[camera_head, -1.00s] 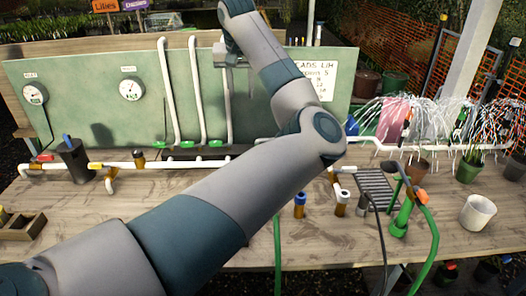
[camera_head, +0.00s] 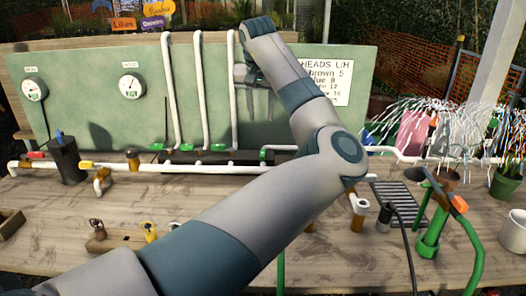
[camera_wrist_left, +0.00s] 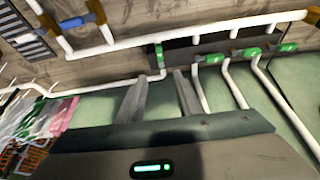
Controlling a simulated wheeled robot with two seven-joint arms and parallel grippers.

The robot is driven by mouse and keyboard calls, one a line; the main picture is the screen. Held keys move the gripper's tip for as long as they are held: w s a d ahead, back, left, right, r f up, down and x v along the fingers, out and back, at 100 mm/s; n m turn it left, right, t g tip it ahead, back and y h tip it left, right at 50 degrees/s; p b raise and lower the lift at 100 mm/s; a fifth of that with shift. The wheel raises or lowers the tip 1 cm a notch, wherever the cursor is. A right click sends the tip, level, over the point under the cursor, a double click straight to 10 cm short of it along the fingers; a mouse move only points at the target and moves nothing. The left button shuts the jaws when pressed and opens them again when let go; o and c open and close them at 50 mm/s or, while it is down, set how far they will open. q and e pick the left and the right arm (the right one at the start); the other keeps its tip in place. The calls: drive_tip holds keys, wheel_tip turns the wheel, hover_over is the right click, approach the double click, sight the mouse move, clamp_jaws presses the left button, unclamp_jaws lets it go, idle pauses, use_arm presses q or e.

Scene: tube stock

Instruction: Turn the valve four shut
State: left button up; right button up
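Several green valve handles sit along the white pipe manifold at the foot of the green board. In the head view the rightmost green handle (camera_head: 265,152) stands apart, right of the white riser pipes; I read no number on it. In the left wrist view this handle (camera_wrist_left: 159,55) points across the pipe, while the other handles, such as the nearest one (camera_wrist_left: 214,58), lie along it. My left gripper (camera_head: 245,76) is in front of the board, above the manifold. In the wrist view its two fingers (camera_wrist_left: 160,88) are spread and empty, with that handle beyond the gap. My right gripper is out of view.
Two gauges (camera_head: 132,86) are on the green board (camera_head: 90,110). A black pot (camera_head: 67,160) stands at left. Brass fittings (camera_head: 149,231) lie on the bench front. A green hose (camera_head: 474,245), a drain grate (camera_head: 392,196) and spraying heads are at right.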

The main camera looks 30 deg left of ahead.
sight(262, 152)
use_arm(q)
drive_tip(key=shift+f, duration=0.15)
